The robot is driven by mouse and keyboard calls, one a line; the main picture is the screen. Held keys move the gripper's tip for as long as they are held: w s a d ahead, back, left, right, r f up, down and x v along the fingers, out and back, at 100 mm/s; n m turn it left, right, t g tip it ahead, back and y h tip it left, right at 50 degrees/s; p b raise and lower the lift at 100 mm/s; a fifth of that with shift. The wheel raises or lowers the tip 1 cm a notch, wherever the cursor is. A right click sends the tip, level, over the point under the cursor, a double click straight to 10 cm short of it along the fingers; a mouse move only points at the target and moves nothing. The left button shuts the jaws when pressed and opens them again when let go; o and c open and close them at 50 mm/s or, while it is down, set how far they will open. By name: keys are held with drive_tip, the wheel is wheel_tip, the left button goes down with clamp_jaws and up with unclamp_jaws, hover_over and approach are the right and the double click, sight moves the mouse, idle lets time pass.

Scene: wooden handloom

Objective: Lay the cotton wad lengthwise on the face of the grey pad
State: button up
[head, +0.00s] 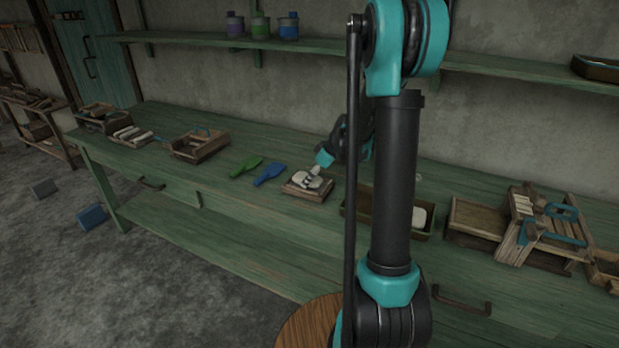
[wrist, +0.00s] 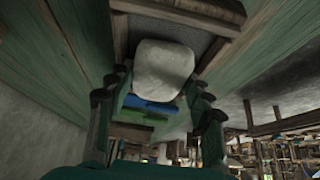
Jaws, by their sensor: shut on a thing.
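The cotton wad (wrist: 164,68) is a pale, rounded block between the fingers of my gripper (wrist: 158,88) in the wrist view. My gripper is shut on it. The grey pad (wrist: 205,45) lies just beyond the wad, set in a brown wooden frame; the wad covers part of its face. In the head view the wad (head: 306,181) is over the framed pad (head: 304,192) on the green bench, with my gripper (head: 312,176) above it. I cannot tell whether the wad touches the pad.
A green brush (head: 246,167) and a blue brush (head: 270,174) lie left of the pad. A wooden tray (head: 358,212) with another white piece (head: 419,217) stands to the right, partly behind my arm. Wooden boxes stand farther along the green bench (head: 240,205).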

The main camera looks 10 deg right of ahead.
drive_tip(key=shift+s, duration=0.1)
drive_tip(key=o, duration=1.3)
drive_tip(key=o, duration=0.3)
drive_tip(key=shift+o, duration=0.2)
drive_tip(key=shift+r, duration=4)
